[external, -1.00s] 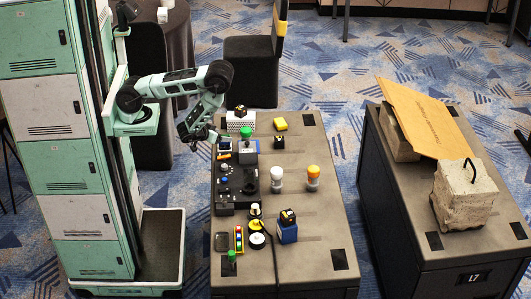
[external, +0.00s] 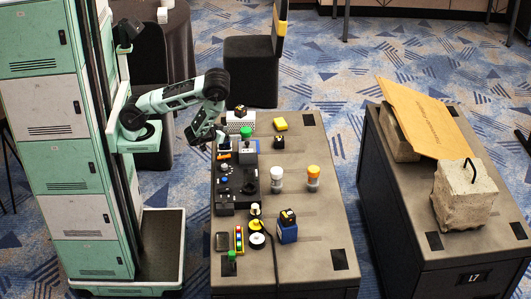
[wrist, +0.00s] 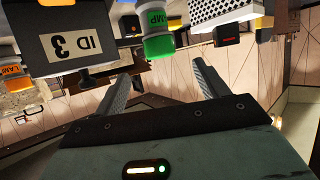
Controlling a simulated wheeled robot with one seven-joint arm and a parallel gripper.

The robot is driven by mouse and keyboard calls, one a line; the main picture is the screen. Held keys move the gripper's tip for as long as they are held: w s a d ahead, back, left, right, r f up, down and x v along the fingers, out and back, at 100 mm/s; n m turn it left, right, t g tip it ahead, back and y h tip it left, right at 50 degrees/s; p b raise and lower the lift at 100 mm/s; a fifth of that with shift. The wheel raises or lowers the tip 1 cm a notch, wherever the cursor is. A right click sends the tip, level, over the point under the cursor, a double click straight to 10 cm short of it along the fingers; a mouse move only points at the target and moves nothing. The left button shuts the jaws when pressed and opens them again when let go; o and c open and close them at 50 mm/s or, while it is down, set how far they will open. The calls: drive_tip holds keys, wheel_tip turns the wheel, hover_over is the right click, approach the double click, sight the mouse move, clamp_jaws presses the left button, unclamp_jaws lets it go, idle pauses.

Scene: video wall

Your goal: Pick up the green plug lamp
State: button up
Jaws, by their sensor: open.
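The green plug lamp, a green cylinder lettered LAMP (wrist: 158,46), is in the upper middle of the wrist view. In the external view a green-topped lamp (external: 246,132) stands at the far left part of the table, by the grey box. My gripper (wrist: 160,70) is open and empty. Its two fingers point toward the lamp, which appears beyond and between the tips, apart from them. In the external view my gripper (external: 213,142) is at the table's left edge, left of the lamp; its fingers are hard to make out there.
A box marked ID 3 (wrist: 62,38) is left of the lamp in the wrist view, and a white perforated box (wrist: 222,12) is right. An orange lamp (external: 313,172) and a white cylinder (external: 276,174) stand mid-table. The table's right side (external: 325,215) is mostly clear.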

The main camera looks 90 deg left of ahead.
sight(244, 131)
drive_tip(key=shift+b+x, duration=1.05)
drive_tip(key=shift+x, duration=1.9)
drive_tip(key=x, duration=0.1)
drive_tip(key=p+x, duration=0.1)
drive_tip(key=x, duration=0.1)
drive_tip(key=shift+w+a+r, duration=0.2)
drive_tip(key=shift+w+r, duration=0.05)
drive_tip(key=shift+w, duration=0.05)
drive_tip(key=shift+w+a+f, duration=0.25)
drive_tip(key=shift+w, duration=0.05)
drive_tip(key=c, duration=1.1)
